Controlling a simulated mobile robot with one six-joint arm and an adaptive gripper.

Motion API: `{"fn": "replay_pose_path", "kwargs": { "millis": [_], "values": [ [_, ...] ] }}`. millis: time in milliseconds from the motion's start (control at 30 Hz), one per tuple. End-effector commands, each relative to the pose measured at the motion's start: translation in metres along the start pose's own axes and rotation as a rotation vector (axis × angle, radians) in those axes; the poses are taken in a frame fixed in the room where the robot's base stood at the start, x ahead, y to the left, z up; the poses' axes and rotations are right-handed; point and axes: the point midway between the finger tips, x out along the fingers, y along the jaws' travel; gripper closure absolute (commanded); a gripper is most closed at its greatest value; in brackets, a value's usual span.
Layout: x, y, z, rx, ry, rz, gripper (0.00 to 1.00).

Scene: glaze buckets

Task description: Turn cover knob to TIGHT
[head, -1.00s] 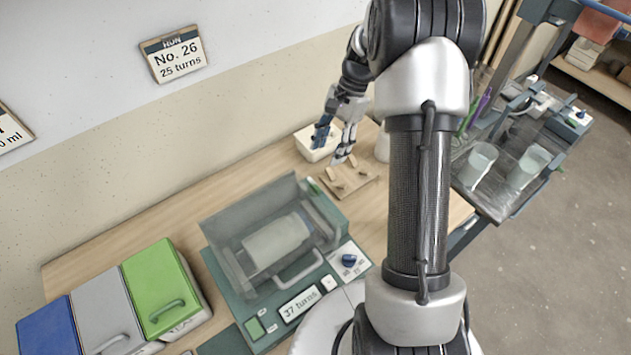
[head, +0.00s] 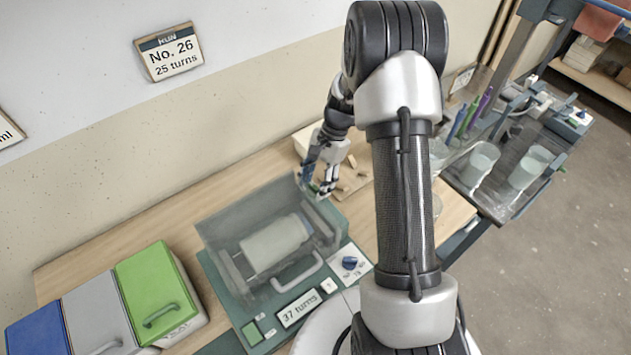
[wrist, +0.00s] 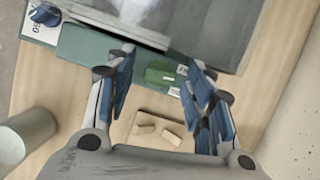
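The machine (head: 262,300) has a teal base, a clear cover (head: 240,222) and a white cylinder (head: 275,243) inside. A green knob (wrist: 160,73) sits at the machine's edge by the cover in the wrist view, with small white labels beside it. Their lettering is too small to read, so I cannot tell its setting. My gripper (head: 318,190) is above the machine's far right corner, hiding the green knob in the head view. In the wrist view my gripper (wrist: 160,95) is open and empty, with the knob showing between the fingers, apparently untouched.
A blue knob (head: 349,262) on a white panel and a "37 turns" display (head: 299,309) are at the machine's front. A wooden board (head: 352,187) with small wooden pieces lies beside my gripper. Lidded buckets (head: 157,292) stand left. A wall card (head: 170,52) reads "No. 26, 25 turns".

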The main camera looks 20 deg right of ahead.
Motion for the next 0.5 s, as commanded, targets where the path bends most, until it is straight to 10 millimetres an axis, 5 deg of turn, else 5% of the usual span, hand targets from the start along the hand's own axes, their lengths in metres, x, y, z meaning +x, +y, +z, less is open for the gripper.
{"fn": "replay_pose_path", "kwargs": {
  "millis": [500],
  "values": [
    [-0.0003, 0.0000, -0.0001, 0.000, 0.000, 0.000, 0.86]
  ]
}}
